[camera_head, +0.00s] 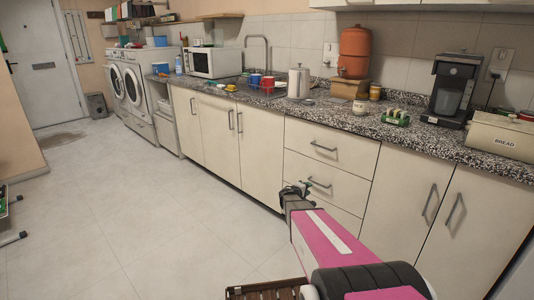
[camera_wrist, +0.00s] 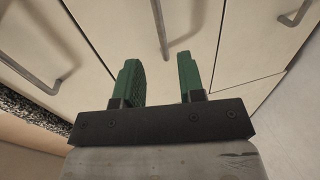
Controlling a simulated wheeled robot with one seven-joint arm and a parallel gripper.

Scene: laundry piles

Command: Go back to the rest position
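My gripper (camera_head: 299,189) is at the end of my pink arm, stretched forward in front of the drawers (camera_head: 318,176) below the counter. In the wrist view, my gripper (camera_wrist: 159,62) shows two green fingers spread apart with nothing between them. A vertical bar handle (camera_wrist: 160,25) and pale cabinet fronts (camera_wrist: 110,30) lie beyond the fingertips. The fingers look apart from the handle, but the exact gap is hard to tell.
The speckled counter (camera_head: 230,91) holds a microwave (camera_head: 213,62), kettle (camera_head: 298,82), coffee maker (camera_head: 453,85) and bread box (camera_head: 502,136). A brown slatted basket (camera_head: 265,291) shows at the bottom edge. Open tiled floor (camera_head: 130,215) lies to the left.

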